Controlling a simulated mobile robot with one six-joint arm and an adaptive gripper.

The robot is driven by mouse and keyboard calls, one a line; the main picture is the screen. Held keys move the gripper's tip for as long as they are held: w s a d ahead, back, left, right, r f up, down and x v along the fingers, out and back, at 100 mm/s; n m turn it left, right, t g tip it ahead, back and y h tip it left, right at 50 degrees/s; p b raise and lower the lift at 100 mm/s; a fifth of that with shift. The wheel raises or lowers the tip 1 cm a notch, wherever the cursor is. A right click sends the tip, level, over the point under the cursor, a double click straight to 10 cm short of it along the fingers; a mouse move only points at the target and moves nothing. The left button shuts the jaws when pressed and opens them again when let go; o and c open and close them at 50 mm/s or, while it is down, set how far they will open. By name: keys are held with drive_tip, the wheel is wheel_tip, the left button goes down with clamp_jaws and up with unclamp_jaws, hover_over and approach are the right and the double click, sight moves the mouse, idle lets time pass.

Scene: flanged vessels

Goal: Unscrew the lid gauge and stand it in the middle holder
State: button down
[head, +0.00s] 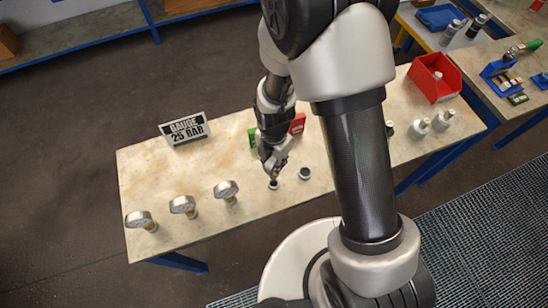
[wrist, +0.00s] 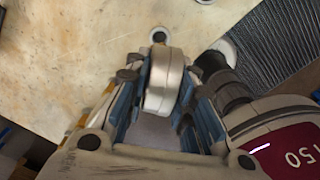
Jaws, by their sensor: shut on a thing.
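My gripper (head: 272,163) is shut on a gauge above the near part of the table, with the jaws pointing down. In the wrist view the gauge (wrist: 163,80) is a round silver case seen edge-on between the blue-padded jaws. Its brass stem shows just over a small dark-centred round holder (head: 273,185); I cannot tell whether it touches. Another small round holder (head: 304,173) stands empty to the right. The vessel lid is not clearly visible.
A sign reading "GAUGE 25 BAR" (head: 185,129) stands at the back left of the table (head: 150,170). Green and red items (head: 298,124) are partly behind my arm. A red bin (head: 440,84) and pale bottles (head: 443,119) are at the right.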

drive_tip(key=shift+w+f, duration=0.1)
drive_tip(key=shift+f+b, duration=2.3)
drive_tip(key=shift+f, duration=0.1)
drive_tip(key=shift+f+b, duration=0.15)
drive_tip(key=shift+b, duration=0.15)
drive_tip(key=shift+f+b, duration=1.05)
drive_tip(key=shift+f, duration=0.2)
drive_tip(key=c, duration=1.3)
unclamp_jaws()
drive_tip(key=shift+d, duration=0.1)
drive_tip(key=shift+r, duration=0.1)
wheel_tip(320, 180, up, 12)
